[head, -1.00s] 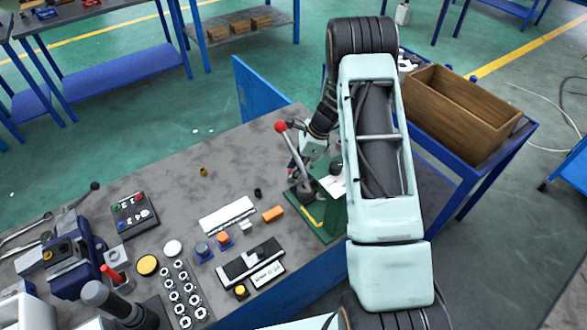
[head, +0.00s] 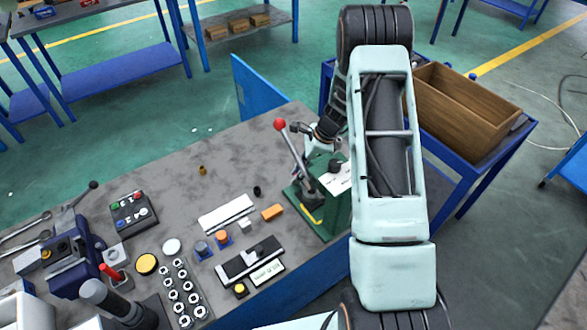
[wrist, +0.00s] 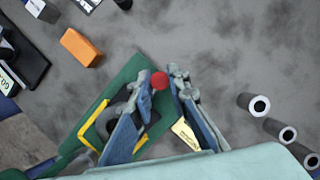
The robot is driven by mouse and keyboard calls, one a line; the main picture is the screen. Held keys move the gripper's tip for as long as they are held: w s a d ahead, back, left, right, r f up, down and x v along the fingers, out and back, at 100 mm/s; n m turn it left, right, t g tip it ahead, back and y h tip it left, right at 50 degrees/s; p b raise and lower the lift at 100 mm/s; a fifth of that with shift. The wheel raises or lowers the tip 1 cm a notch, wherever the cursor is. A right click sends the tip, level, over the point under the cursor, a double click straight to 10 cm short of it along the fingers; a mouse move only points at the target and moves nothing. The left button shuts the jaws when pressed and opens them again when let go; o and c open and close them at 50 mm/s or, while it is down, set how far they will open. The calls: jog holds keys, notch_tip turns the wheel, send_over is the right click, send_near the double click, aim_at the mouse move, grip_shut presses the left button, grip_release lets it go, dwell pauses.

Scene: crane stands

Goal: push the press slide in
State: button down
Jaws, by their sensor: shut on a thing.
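The green press (head: 338,212) stands at the right end of the grey bench, with a lever (head: 293,154) leaning up to a red ball knob (head: 280,124). In the wrist view the knob (wrist: 159,81) shows between the fingertips of my gripper (wrist: 165,86), close against the left finger. My gripper is shut on the lever near the knob; the exact contact is hard to see. The green base (wrist: 124,80) lies below the fingers. The fingers and my arm hide parts of the press, and I cannot clearly make out its slide.
An orange block (head: 272,212), a white bar (head: 226,213) and a black panel with a label (head: 248,261) lie left of the press. A wooden box (head: 465,115) stands on a blue cart at the right. Several grey tubes (wrist: 259,106) show in the wrist view.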

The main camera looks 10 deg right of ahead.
jog(key=shift+s+d, duration=0.3)
jog(key=c, duration=1.8)
grip_release()
jog(key=shift+c, duration=0.2)
jog(key=v, duration=1.2)
jog(key=shift+a, duration=0.15)
